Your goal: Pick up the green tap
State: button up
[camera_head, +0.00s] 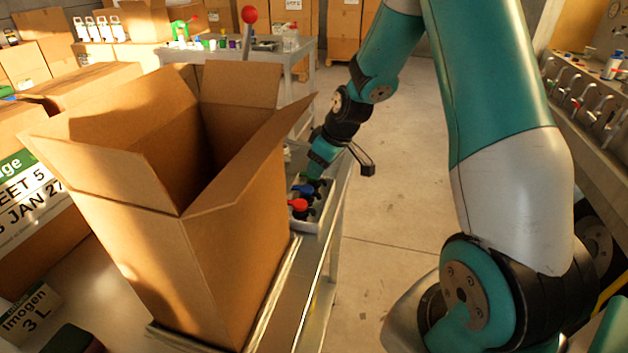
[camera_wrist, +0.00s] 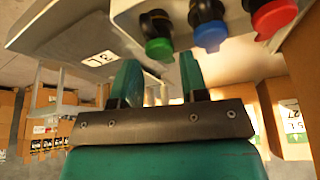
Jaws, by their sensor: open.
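The green tap (camera_wrist: 160,48) has a dark body and a green end. It sits in a row with a blue tap (camera_wrist: 210,36) and a red tap (camera_wrist: 273,18) in a pale tray (camera_wrist: 125,18). My gripper (camera_wrist: 160,62) is open, and the green end lies at the gap between its fingertips. I cannot tell whether a finger touches it. In the head view, my gripper (camera_head: 318,165) is low over the far end of the tray (camera_head: 306,224). There the blue tap (camera_head: 303,190) and red tap (camera_head: 298,204) show, while my gripper mostly hides the green one.
A tall open cardboard box (camera_head: 215,260) stands on the same metal table, close left of the tray. The floor (camera_head: 390,250) right of the table is clear. Another table (camera_head: 300,55) with bottles stands behind. A bench with several taps (camera_head: 590,110) is at right.

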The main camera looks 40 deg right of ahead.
aim_at(314, 183)
jog(key=x, duration=0.3)
jog(key=shift+f, duration=0.2)
jog(key=shift+c, duration=0.2)
jog(key=c, duration=0.5)
